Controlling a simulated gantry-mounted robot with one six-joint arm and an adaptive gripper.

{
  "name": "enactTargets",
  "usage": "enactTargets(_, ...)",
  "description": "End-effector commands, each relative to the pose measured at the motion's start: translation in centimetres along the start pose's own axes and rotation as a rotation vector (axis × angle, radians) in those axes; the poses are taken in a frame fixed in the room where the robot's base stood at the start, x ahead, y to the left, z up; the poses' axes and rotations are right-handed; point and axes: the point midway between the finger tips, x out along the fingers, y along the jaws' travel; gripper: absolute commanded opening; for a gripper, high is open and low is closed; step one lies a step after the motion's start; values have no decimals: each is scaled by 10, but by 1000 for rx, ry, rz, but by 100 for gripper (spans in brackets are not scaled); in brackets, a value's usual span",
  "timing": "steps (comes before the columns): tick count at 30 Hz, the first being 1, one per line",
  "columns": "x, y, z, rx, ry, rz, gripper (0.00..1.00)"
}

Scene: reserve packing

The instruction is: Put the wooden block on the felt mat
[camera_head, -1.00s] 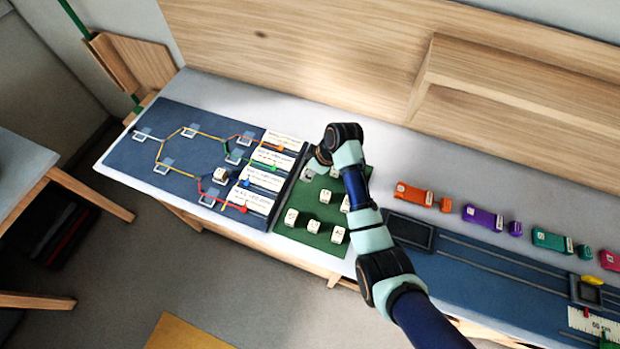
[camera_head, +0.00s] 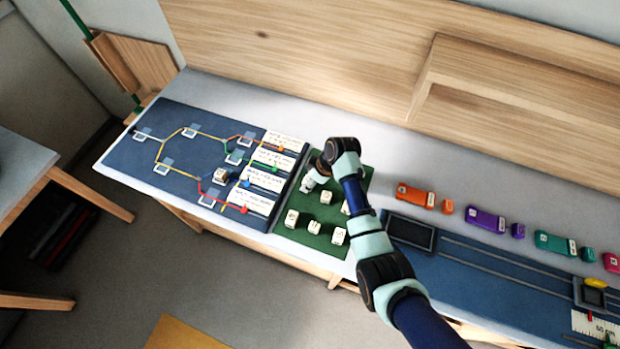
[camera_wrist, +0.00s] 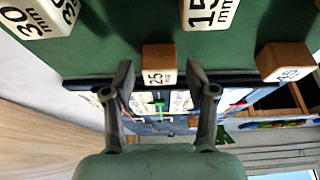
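The green felt mat (camera_head: 307,208) lies on the bench with several small number-marked blocks on it. My gripper (camera_head: 309,184) is low over the mat's left edge. In the wrist view my gripper (camera_wrist: 158,75) is open, its fingers on either side of a small wooden block (camera_wrist: 160,56) with a brown face and a white face marked 25. Gaps show between the block and both fingers. A similar brown wooden block (camera_wrist: 286,58) sits to the right. I cannot tell whether the near block touches the mat.
White blocks marked 15 mm (camera_wrist: 209,12) and 30 mm (camera_wrist: 38,14) stand close by. A dark blue board (camera_head: 130,160) with coloured lines, cards and a small block (camera_head: 221,174) lies left of the mat. Coloured blocks and a railed blue panel (camera_head: 470,275) are at right.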

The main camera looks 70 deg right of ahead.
Motion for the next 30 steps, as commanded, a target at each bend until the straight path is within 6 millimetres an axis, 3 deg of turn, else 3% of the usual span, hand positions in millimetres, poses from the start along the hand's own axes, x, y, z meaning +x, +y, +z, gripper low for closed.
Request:
enactTargets(7,-1,0,0,0,0,0,60)
enactTargets(11,-12,1,-2,0,1,2,60)
enactTargets(21,-92,1,-2,0,2,3,60)
enactTargets(25,-113,1,-2,0,1,2,60)
enactTargets(30,-123,0,-1,-1,0,0,60)
